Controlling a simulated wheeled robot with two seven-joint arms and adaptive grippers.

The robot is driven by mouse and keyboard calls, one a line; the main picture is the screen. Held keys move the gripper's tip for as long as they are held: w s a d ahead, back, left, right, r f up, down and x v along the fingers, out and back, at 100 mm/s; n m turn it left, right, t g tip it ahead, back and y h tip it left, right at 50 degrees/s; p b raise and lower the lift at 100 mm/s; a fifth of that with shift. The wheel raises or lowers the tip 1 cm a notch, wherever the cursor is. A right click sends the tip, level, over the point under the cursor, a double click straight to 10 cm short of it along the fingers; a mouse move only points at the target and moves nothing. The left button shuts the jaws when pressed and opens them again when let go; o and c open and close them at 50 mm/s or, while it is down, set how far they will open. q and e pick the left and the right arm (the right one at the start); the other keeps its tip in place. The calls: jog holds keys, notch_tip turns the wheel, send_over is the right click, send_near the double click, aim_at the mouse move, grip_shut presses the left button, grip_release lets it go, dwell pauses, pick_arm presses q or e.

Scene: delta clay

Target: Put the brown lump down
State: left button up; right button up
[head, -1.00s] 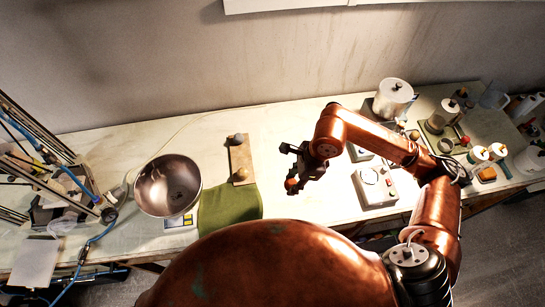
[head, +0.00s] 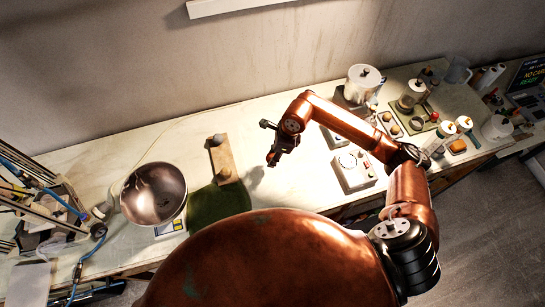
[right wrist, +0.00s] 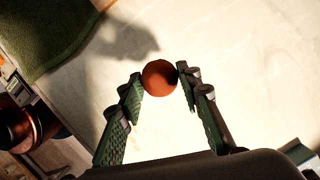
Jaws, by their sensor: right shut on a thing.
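The brown lump (right wrist: 159,77) is a round, reddish-brown ball. In the right wrist view it sits between the fingertips of my right gripper (right wrist: 160,82), which is shut on it. Its underside is not visible. In the head view my right gripper (head: 272,158) points down over the pale bench, just right of a wooden board (head: 222,158). The gripper's shadow falls on the bench apart from it, so the lump appears held above the surface. My left gripper is not in view.
The board carries two small lumps, one greyish (head: 218,139). A green cloth (head: 215,205) and a metal bowl (head: 153,194) on a scale lie to the left. A dial box (head: 353,170) stands to the right. Bare bench lies under the gripper.

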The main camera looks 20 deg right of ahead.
aim_at(273, 154)
jog(key=shift+w+d+f, duration=0.2)
jog(key=shift+w+f, duration=0.3)
jog(key=shift+f, duration=0.1)
jog(key=shift+w+d+f, duration=0.15)
jog(key=shift+w+f, duration=0.35)
jog(key=shift+f, duration=0.1)
jog(key=shift+f+p, duration=0.7)
jog(key=shift+f, duration=0.85)
jog(key=shift+f, duration=0.15)
jog(key=o, duration=1.2)
